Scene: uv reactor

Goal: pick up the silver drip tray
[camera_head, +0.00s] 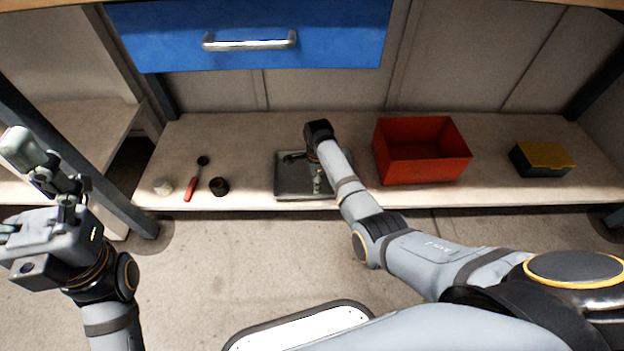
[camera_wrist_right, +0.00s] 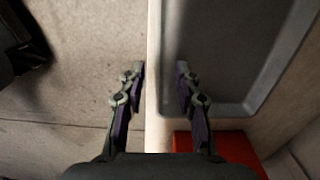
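The silver drip tray (camera_head: 287,187) is a shallow grey square tray on the low shelf, left of the red bin. My right gripper (camera_head: 304,170) is over the tray and hides part of it. In the right wrist view, the tray (camera_wrist_right: 222,50) fills the upper right. My left gripper (camera_head: 40,180) is at the far left, apparently open and empty.
A red bin (camera_head: 425,170) and a dark box with a yellow lid (camera_head: 545,156) stand right of the tray. Left of it lie a dark round piece (camera_head: 219,186), a red-handled tool (camera_head: 192,186) and a pale small object (camera_head: 163,186). A blue drawer (camera_head: 250,40) hangs above.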

